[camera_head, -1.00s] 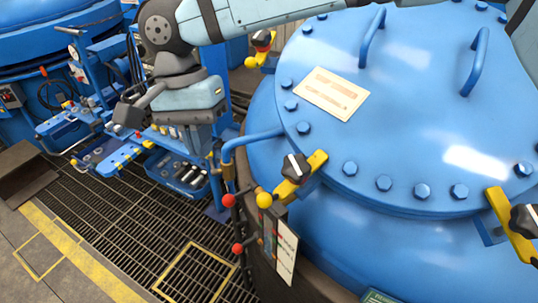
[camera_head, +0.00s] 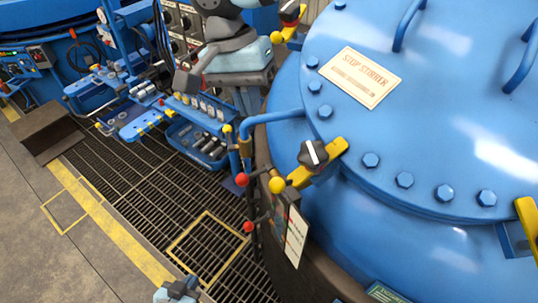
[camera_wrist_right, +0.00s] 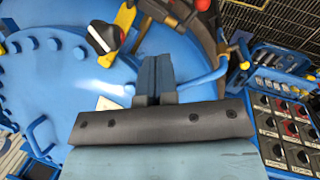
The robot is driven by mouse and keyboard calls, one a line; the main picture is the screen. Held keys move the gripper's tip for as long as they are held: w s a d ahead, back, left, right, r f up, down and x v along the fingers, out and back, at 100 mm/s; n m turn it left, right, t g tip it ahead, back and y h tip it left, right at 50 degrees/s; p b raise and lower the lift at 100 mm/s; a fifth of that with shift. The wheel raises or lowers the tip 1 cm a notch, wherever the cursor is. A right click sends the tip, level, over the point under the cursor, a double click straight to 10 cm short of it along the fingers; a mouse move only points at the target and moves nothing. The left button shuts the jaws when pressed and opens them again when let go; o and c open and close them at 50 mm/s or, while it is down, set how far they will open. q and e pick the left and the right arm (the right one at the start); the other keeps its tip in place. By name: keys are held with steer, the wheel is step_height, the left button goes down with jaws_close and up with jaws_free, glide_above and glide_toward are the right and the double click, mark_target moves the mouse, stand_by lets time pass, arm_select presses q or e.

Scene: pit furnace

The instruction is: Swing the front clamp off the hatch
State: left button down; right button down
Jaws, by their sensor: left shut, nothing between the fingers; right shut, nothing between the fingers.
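The blue hatch (camera_head: 440,110) fills the right of the head view. Yellow clamps with black, white-striped knobs sit around its rim. One clamp (camera_head: 312,158) is at the near left, its yellow arm reaching the hatch edge; another (camera_head: 528,225) is cut off at the right edge. A third (camera_head: 288,18) is at the back. My right gripper (camera_head: 250,100) points down left of the hatch, apart from the clamps. In the right wrist view its fingers (camera_wrist_right: 155,75) are together and empty, with a clamp (camera_wrist_right: 105,37) beyond. My left gripper (camera_head: 178,291) shows only partly at the bottom edge.
A blue pipe (camera_head: 270,118) and red-knobbed levers (camera_head: 243,180) stand beside the near-left clamp. A tool tray (camera_head: 198,145) and floor grating (camera_head: 150,190) lie left. The hatch has raised handles (camera_head: 408,25) and a "STOP STIRRER" plate (camera_head: 360,78).

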steer(key=s+d+f+p, duration=0.3)
steer(key=s+f, duration=0.1)
steer(key=f, duration=0.5)
steer(key=shift+s, duration=0.3)
steer(key=shift+d, duration=0.1)
steer(key=shift+s, duration=0.1)
steer(key=shift+s, duration=0.15)
steer(key=shift+s+d+f+b, duration=0.1)
steer(key=shift+s+b, duration=0.1)
steer(key=shift+b, duration=0.3)
